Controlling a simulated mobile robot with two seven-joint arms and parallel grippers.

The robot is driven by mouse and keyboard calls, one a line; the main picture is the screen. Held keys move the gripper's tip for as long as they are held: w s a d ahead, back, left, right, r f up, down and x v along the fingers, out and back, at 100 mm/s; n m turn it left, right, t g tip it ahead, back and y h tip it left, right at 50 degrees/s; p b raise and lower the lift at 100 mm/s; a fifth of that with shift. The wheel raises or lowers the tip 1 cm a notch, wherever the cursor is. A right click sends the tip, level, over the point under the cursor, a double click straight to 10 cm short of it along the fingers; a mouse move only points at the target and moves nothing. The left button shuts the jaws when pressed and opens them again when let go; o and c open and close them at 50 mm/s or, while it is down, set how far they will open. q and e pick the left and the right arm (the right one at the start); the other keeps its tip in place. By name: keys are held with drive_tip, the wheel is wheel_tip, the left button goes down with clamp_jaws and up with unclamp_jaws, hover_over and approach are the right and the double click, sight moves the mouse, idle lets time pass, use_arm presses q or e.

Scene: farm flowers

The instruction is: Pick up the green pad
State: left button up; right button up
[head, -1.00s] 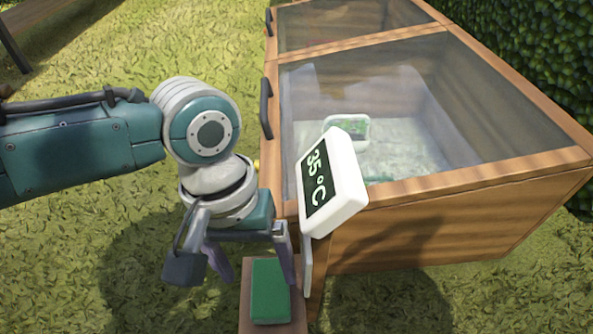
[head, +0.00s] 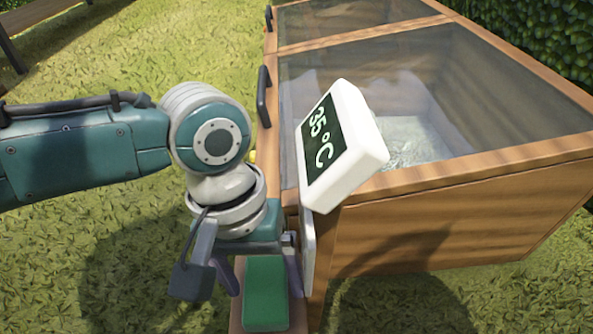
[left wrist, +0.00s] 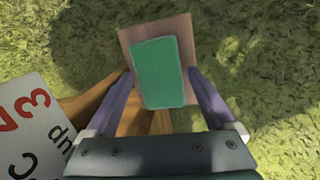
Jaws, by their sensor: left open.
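The green pad (head: 266,297) is a flat rectangle lying on a small brown wooden board (head: 238,318) at the bottom of the head view. In the left wrist view the pad (left wrist: 158,72) lies on the board (left wrist: 180,27), with bare wood around its far edge. My left gripper (head: 263,280) is open, fingers down, over the pad. In the left wrist view its fingertips (left wrist: 161,74) stand on either side of the pad's near half. I cannot tell whether they touch it. My right gripper is not in view.
A white display reading 35 °C (head: 345,145) stands close right of my left gripper, on a wooden post. The glass-topped wooden cold frame (head: 440,220) is behind it. A lettered white panel (left wrist: 38,125) shows at the left wrist view's lower left. Open grass (head: 90,240) lies left.

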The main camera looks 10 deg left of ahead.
use_arm(q)
drive_tip(key=shift+f, duration=0.25)
idle(0.3)
drive_tip(key=c, duration=1.1)
